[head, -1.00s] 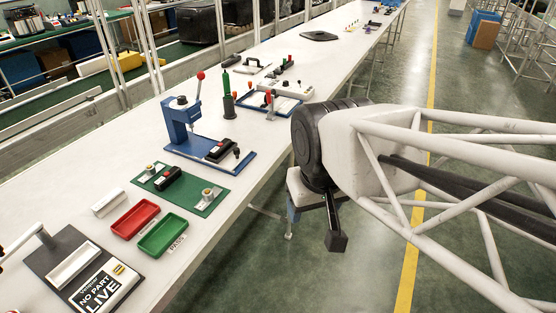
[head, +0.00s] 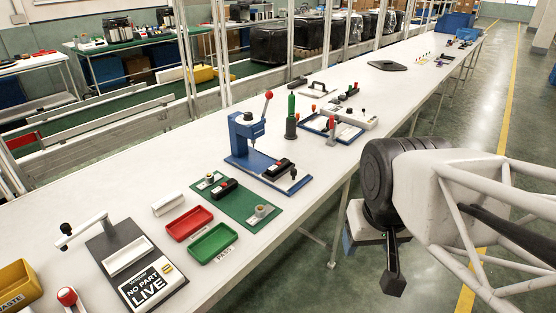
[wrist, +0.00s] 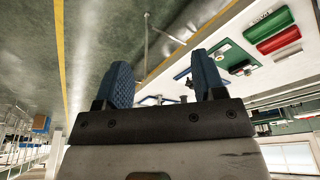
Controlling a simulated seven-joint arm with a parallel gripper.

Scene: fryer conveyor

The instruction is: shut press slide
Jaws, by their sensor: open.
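The blue press (head: 240,138) stands on the white bench, with a red-knobbed lever raised at its top. Its blue base plate reaches toward the bench's front edge.
A green board (head: 238,203), a red tray (head: 189,222) and a green tray (head: 212,243) lie left of the press. A green bottle-like tool (head: 291,118) and a clamp fixture (head: 332,128) stand beyond it. The aisle before the bench is free.

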